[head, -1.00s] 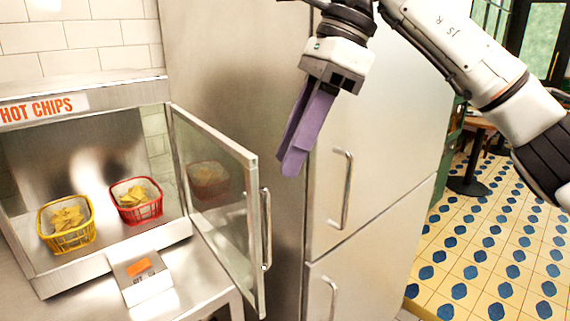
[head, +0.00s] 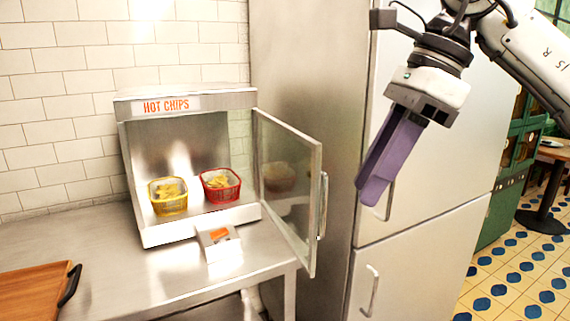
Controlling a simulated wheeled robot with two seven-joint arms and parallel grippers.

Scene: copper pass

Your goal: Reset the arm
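My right gripper (head: 372,192) hangs at the upper right in the head view, in front of the steel fridge. Its purple fingers point down and to the left. They look close together with nothing seen between them, and they are clear of the warmer's door. The angle hides whether there is a gap between them. My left gripper is not in the view.
The hot chips warmer (head: 190,228) stands on a steel counter (head: 130,270), its glass door (head: 287,190) swung open. Inside are a yellow basket (head: 168,198) and a red basket (head: 221,186) of chips. A wooden board (head: 35,292) lies at left. The fridge (head: 430,250) stands right.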

